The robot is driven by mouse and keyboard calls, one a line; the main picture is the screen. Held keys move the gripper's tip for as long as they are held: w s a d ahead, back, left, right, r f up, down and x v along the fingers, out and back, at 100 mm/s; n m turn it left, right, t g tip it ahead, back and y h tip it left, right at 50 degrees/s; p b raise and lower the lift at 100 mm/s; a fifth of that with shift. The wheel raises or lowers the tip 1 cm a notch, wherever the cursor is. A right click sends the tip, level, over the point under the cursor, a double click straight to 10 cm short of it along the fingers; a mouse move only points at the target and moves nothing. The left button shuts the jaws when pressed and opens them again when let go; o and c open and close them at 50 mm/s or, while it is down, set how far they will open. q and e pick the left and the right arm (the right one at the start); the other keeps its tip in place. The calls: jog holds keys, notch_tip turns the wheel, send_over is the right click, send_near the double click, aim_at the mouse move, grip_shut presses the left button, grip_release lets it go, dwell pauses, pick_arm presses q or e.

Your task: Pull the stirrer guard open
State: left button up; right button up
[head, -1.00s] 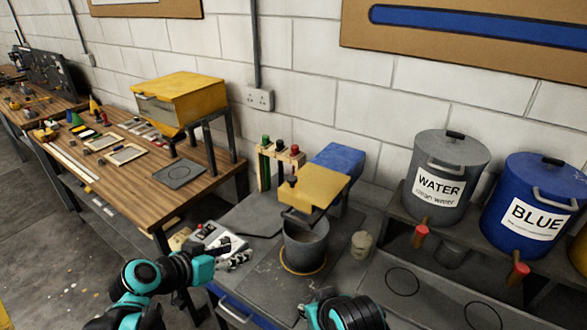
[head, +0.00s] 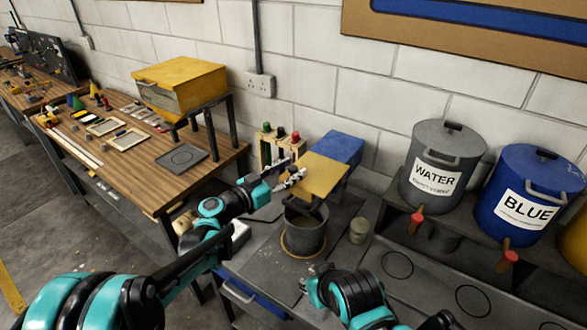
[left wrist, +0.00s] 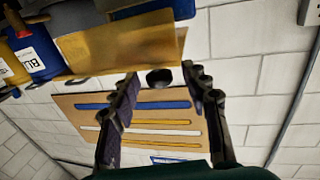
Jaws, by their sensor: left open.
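The stirrer guard is a yellow plate (head: 322,172) in front of the blue stirrer housing (head: 342,147), over a grey pot (head: 304,236). It also shows as a yellow panel in the left wrist view (left wrist: 120,45). My left gripper (head: 290,180) is open at the guard's left side, hiding the guard's knob in the head view. In the left wrist view a dark knob (left wrist: 160,78) shows between the open fingers (left wrist: 158,84); I see no finger closed on it. My right gripper (head: 314,272) is low, in front of the pot; its jaw opening is unclear.
A rack with green, black and red knobs (head: 280,140) stands just behind my left gripper. The wooden table (head: 135,165) is at left.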

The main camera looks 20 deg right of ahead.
pick_arm(q)
jog(key=shift+w+d, duration=0.25)
jog(key=shift+d, duration=0.4)
grip_shut()
jog(key=shift+s, duration=0.1)
